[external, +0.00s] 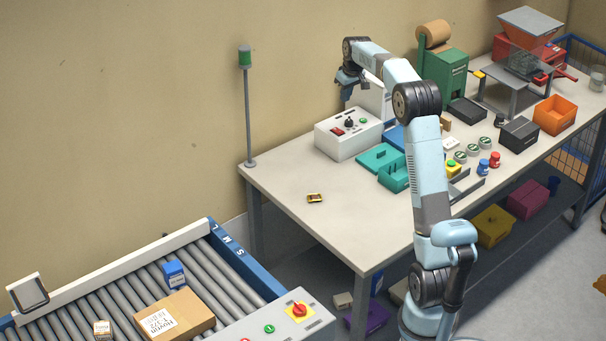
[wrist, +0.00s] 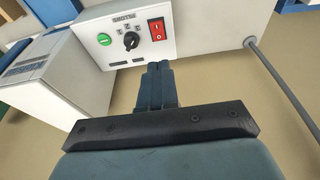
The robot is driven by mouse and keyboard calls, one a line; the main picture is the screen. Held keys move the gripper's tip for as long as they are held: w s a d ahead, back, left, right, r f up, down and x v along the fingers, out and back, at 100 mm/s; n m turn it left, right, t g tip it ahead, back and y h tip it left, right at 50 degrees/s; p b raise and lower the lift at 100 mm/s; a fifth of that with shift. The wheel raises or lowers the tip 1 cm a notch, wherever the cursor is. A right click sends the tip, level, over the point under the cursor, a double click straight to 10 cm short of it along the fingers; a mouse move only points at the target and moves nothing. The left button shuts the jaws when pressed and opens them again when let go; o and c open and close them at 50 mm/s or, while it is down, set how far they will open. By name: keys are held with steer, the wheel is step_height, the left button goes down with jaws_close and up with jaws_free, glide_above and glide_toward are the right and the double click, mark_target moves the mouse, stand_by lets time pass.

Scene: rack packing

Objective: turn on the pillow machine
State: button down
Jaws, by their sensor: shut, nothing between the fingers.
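The pillow machine appears to be the white box (external: 345,141) on the table, with a red switch (external: 337,131), a black knob (external: 348,123) and a green button (external: 363,120). In the wrist view its panel shows the green button (wrist: 104,39), the black rotary knob (wrist: 131,40) and the red rocker switch (wrist: 158,30). My gripper (external: 346,86) is above and behind this box in the external view. In the wrist view its fingertips (wrist: 157,66) are shut and empty, in line with the panel's lower edge below the red switch. I cannot tell whether they touch it.
Teal bins (external: 381,158) stand right of the box, with a green machine (external: 443,75) farther back. A pole with a green lamp (external: 246,90) stands at the table's left corner. A small yellow-black item (external: 315,198) lies on the otherwise clear front left table. A roller conveyor (external: 120,290) is at front left.

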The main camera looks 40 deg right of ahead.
steer(key=shift+w+d+f, duration=0.15)
steer(key=shift+d+f, duration=0.05)
steer(key=shift+f, duration=0.1)
glide_toward(340, 131)
steer(key=x, duration=0.5)
steer(key=shift+w+a+f, duration=0.1)
steer(key=shift+w, duration=0.2)
steer(key=shift+s+f, duration=0.1)
steer(key=shift+f, duration=0.65)
steer(key=shift+s+f, duration=0.1)
steer(key=shift+f, duration=0.15)
steer(key=shift+r, duration=0.1)
